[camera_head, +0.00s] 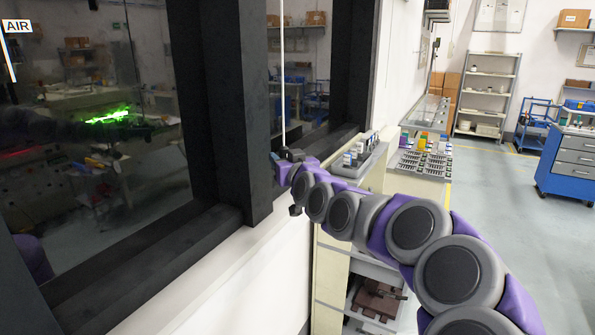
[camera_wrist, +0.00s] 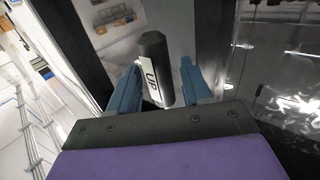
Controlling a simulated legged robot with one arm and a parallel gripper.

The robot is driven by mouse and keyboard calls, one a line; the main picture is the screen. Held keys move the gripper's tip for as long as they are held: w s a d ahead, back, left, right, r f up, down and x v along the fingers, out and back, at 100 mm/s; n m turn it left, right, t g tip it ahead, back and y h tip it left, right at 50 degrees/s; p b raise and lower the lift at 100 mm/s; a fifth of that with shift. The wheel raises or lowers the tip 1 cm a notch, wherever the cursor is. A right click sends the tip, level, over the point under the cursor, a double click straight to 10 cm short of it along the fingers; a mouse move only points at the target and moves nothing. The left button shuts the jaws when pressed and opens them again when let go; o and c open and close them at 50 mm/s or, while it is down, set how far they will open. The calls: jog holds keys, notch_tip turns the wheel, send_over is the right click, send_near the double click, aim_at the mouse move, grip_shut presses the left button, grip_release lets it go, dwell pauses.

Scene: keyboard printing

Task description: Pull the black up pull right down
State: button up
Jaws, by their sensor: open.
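The black up pull (camera_wrist: 153,62) is a dark faceted handle with a white label reading "UP". In the wrist view it hangs between the two blue fingers of my gripper (camera_wrist: 160,85), which is open with gaps on both sides. In the head view my gripper (camera_head: 289,160) is at the window frame, at the lower end of a thin white cord (camera_head: 283,80). The pull is small and mostly hidden by my gripper there, so I cannot tell its outline. Whether the fingers touch the pull is not clear.
A dark window frame (camera_head: 225,100) stands close to the left of my gripper. A counter (camera_head: 360,155) with small bottles lies just behind my arm. Shelves (camera_head: 487,95) and a blue drawer cabinet (camera_head: 570,165) stand at the far right, with open floor before them.

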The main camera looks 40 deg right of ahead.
jog(key=v, duration=1.6)
jog(key=shift+s+p, duration=0.3)
jog(key=shift+s, duration=0.05)
jog(key=shift+a+f, duration=0.1)
